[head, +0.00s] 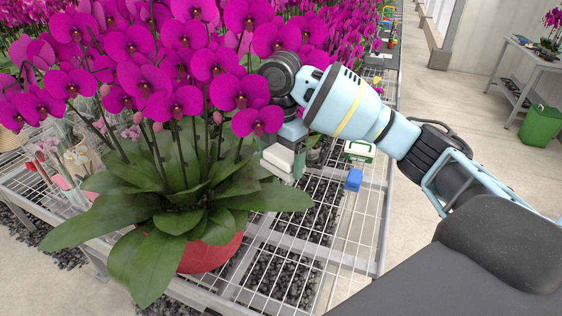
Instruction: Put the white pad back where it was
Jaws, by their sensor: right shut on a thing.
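My right gripper (284,163) comes in from the right, above the wire-mesh bench. It is shut on the white pad (277,157), a small pale block between its jaws. The pad is just right of the large magenta orchid's flowers and leaves. Part of the pad is hidden by the gripper. My left gripper is out of view.
The orchid (196,179) in a red pot (211,254) fills the bench's left. A blue block (354,180) and a green-and-white box (359,151) sit to the right on the mesh bench (312,242). The front right mesh is clear. A green bin (541,126) stands beyond.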

